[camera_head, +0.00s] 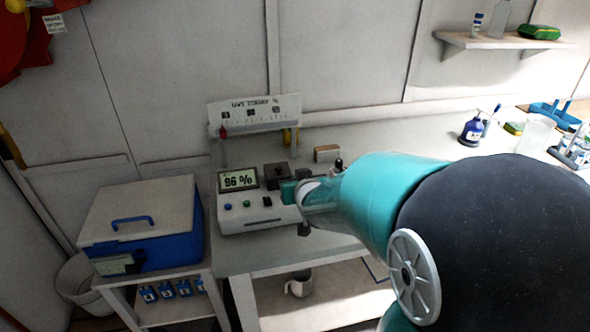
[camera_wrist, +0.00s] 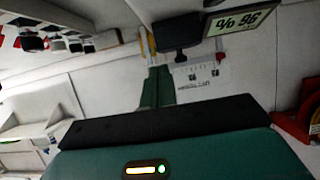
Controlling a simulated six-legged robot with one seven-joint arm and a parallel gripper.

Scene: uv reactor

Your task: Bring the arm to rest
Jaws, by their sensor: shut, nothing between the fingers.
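My gripper (camera_head: 289,192) is in front of the white reactor device in the head view, close over its right side; I cannot tell whether it touches. In the wrist view the green fingers of my gripper (camera_wrist: 157,88) are together with nothing between them. My teal and dark arm covers the right of the head view. The device (camera_head: 262,214) has a display (camera_head: 238,179) reading 96 %, which also shows upside down in the wrist view (camera_wrist: 240,30).
A white panel with a scale (camera_head: 255,115) stands behind the device. A blue and white cooler box (camera_head: 145,225) is on a stand at left. A mug (camera_head: 299,284) sits on the lower shelf. A blue bottle (camera_head: 472,131) stands on the bench at right, below a wall shelf (camera_head: 490,42).

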